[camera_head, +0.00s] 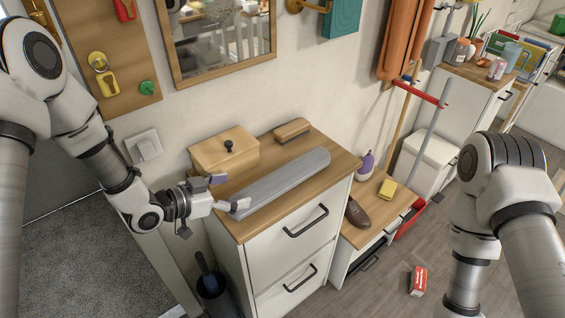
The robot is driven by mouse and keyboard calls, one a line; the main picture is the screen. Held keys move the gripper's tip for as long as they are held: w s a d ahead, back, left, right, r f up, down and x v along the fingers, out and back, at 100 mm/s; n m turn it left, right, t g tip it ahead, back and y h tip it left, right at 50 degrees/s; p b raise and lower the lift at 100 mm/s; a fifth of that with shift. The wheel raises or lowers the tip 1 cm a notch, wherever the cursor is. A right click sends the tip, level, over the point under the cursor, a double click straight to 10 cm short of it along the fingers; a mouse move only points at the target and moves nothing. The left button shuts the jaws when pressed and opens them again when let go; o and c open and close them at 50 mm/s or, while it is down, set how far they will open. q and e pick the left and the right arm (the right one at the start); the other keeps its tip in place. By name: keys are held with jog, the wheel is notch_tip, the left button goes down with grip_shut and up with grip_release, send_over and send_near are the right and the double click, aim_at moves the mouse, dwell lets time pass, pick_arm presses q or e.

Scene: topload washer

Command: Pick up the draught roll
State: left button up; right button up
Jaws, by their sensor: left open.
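The draught roll (283,182) is a long grey bar lying diagonally on the wooden top of a white drawer cabinet. My left gripper (229,192) is at the roll's near left end, with its fingers spread apart. One dark-tipped finger is beyond the roll's end towards the wooden box, and the other finger is right by the end. I cannot tell whether that finger touches the roll. Nothing is held between the fingers. My right arm comes in at the right and its gripper is out of the picture.
A lidded wooden box (224,152) and a brush-like wooden block (292,130) stand behind the roll on the cabinet (290,240). A lower cabinet to the right bears a brown shoe (357,213), a yellow sponge (387,189) and a purple bottle (366,163). A mirror hangs above.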

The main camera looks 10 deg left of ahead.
aim_at(261, 185)
pick_arm(q)
jog(key=p+x, duration=0.1)
jog(key=x, duration=0.2)
jog(key=p+x, duration=0.1)
jog(key=x, duration=0.3)
jog(key=shift+s+d, duration=0.2)
jog(key=shift+s, duration=0.05)
jog(key=shift+w+d+f, duration=0.2)
jog(key=shift+w, duration=0.05)
grip_shut()
